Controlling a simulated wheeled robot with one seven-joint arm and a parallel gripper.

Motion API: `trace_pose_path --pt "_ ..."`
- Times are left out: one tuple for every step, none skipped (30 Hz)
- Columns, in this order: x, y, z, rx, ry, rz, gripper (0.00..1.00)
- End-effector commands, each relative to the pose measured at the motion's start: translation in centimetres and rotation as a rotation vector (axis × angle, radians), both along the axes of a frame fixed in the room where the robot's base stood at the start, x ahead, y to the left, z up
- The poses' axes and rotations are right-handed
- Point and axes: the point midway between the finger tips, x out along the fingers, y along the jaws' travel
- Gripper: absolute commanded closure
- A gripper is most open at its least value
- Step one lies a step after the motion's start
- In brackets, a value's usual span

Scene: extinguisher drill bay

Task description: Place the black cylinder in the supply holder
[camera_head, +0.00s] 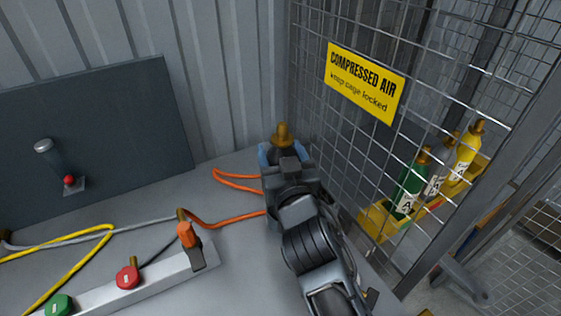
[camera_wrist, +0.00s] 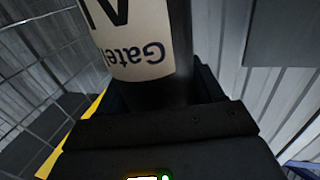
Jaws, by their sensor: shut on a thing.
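My gripper (camera_head: 285,152) is shut on the black cylinder (camera_wrist: 155,45). In the wrist view the cylinder is dark with a white label whose visible letters include "Gate". Its lower end is hidden behind the gripper's dark body. In the head view only its brass top (camera_head: 283,133) shows above the gripper, beside the mesh wall. The orange hose (camera_head: 235,184) runs behind my gripper and arm, which hide what is there. I cannot pick out the supply holder for certain, or tell whether the cylinder touches anything below.
The mesh cage (camera_head: 345,160) stands close at right, with a yellow rack (camera_head: 375,222) holding green, grey and yellow cylinders. A pale manifold bar (camera_head: 130,285) with red, green and orange knobs lies on the grey bench at left. A dark panel (camera_head: 110,130) stands behind it.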

Motion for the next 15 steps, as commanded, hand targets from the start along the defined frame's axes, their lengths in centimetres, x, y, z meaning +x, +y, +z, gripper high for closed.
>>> trace_pose_path --pt "0.0 0.1 -0.6 -0.001 -0.003 0.001 1.0" --pt "0.0 0.1 -0.9 0.0 -0.004 0.001 1.0" --pt "0.0 0.0 -1.3 -0.001 -0.004 0.001 1.0" --pt "0.0 0.0 -1.5 0.0 -0.004 0.001 1.0" --pt "0.0 0.0 -1.7 0.001 -0.004 0.001 1.0" --pt "0.0 0.0 -1.8 0.001 -0.005 0.002 1.0" --pt "0.0 0.0 -1.9 0.001 -0.006 0.002 1.0" --pt "0.0 0.0 -1.9 0.001 -0.006 0.002 1.0" --pt "0.0 0.0 -1.9 0.001 -0.007 0.002 1.0" --pt "0.0 0.0 -1.8 0.001 -0.007 0.002 1.0" --pt "0.0 0.0 -1.8 0.002 -0.007 0.002 1.0" --pt "0.0 0.0 -1.8 0.002 -0.007 0.002 1.0" --pt "0.0 0.0 -1.8 0.002 -0.007 0.002 1.0" --pt "0.0 0.0 -1.8 0.002 -0.007 0.002 1.0" --pt "0.0 0.0 -1.9 0.002 -0.006 0.002 1.0"
